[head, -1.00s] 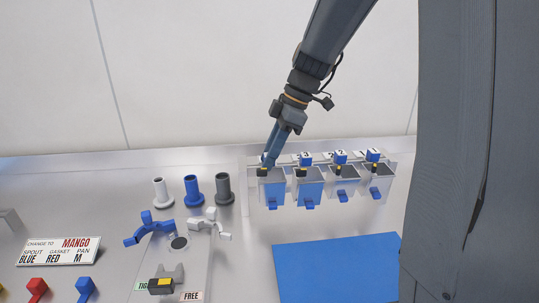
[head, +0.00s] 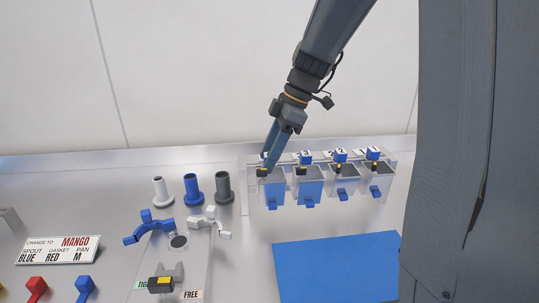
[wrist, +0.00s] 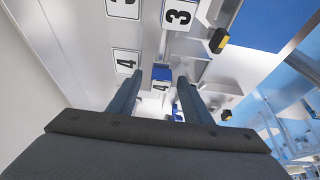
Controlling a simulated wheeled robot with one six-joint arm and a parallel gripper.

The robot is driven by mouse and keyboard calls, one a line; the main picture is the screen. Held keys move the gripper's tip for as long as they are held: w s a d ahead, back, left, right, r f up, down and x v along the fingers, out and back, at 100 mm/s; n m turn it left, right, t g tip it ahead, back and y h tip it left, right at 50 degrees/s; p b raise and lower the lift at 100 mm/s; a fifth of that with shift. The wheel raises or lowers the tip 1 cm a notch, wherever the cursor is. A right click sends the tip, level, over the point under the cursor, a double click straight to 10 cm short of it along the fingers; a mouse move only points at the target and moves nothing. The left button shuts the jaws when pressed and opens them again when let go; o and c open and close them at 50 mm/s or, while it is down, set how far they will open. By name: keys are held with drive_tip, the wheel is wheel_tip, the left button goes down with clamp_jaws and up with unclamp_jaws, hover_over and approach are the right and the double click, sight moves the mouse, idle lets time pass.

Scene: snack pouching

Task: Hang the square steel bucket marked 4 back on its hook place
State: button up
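The square steel bucket marked 4 (head: 272,192) is at the left end of the row on the hook rack, level with the other buckets. Its blue and white handle block with a 4 (wrist: 161,84) shows in the wrist view between my fingertips. My gripper (head: 268,165) is right above this bucket. Its fingers (wrist: 160,78) stand apart, with a gap on each side of the block. Plates marked 4 (wrist: 126,61) are on the rack beside it. The hook contact itself is hidden.
Bucket 3 (head: 310,191) hangs close to the right, with buckets 2 (head: 343,183) and 1 (head: 377,181) beyond it. Several spouts (head: 193,191) stand left of the rack. A blue mat (head: 335,268) lies clear in front. The wall is behind.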

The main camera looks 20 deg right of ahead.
drive_tip(key=b+v, duration=0.1)
drive_tip(key=v, duration=0.6)
drive_tip(key=shift+r, duration=0.35)
drive_tip(key=shift+s+d, duration=0.15)
idle(0.3)
